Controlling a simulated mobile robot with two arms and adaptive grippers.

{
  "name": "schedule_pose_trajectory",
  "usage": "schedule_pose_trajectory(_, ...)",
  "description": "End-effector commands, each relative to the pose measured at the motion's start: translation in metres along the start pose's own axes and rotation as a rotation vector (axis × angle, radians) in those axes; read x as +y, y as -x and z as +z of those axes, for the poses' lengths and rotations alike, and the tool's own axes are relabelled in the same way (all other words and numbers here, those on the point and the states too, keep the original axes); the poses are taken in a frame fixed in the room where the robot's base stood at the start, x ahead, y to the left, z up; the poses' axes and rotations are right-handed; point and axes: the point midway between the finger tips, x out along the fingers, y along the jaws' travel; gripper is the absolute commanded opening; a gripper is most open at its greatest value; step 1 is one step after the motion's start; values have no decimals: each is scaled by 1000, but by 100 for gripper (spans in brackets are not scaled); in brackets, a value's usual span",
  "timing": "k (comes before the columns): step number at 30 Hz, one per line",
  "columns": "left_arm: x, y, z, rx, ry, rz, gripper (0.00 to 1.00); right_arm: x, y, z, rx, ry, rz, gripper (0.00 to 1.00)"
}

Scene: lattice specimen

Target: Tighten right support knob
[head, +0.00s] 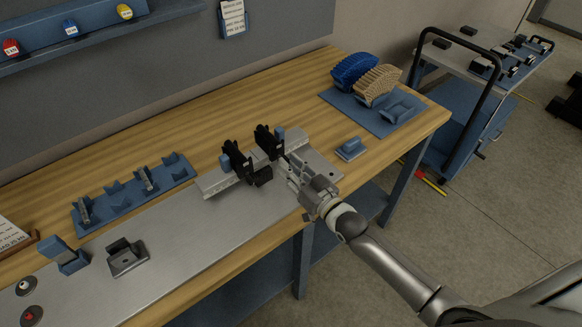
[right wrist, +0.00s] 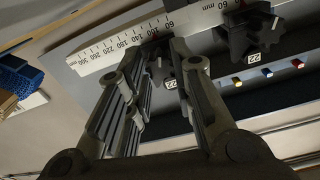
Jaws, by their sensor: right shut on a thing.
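A metal rail fixture (head: 213,182) on the bench carries two black supports. The left support (head: 236,160) stands upright, with a dark knob (head: 263,176) on its front. The right support (head: 268,142) stands behind my right gripper (head: 287,162). In the right wrist view, the right gripper (right wrist: 168,52) has its fingers around a dark knob (right wrist: 158,72) at the right support and is shut on it. The fingers hide most of this knob. The left support's star knob (right wrist: 250,38) stands clear beside them. My left gripper is not in view.
A blue tray with blue and tan lattice specimens (head: 378,84) lies at the bench's far right. A small blue block (head: 351,148) lies right of the fixture. A blue rack (head: 130,193) stands left. A cart (head: 470,125) stands beyond the bench.

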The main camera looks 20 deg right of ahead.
Motion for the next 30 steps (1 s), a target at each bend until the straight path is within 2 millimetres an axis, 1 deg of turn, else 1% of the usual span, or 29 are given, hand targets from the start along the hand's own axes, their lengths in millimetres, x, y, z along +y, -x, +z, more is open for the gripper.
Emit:
schedule_pose_trajectory(6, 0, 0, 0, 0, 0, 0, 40, 0, 1, 2, -5, -1, 0, 0)
schedule_pose_trajectory(7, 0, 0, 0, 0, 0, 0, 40, 0, 1, 2, -5, 0, 0, 25)
schedule_pose_trajectory(12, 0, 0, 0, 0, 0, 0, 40, 0, 0, 2, -3, 0, 0, 46)
schedule_pose_trajectory(23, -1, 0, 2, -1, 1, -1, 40, 0, 3, 1, -2, 1, 0, 46)
schedule_pose_trajectory(26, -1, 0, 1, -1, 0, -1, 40, 0, 12, 2, -3, 1, 1, 46)
schedule_pose_trajectory(29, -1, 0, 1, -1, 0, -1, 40, 0, 26, 2, -5, 1, 0, 46)
schedule_pose_trajectory(30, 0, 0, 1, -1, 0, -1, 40, 0, 34, 2, -6, 1, 0, 46)
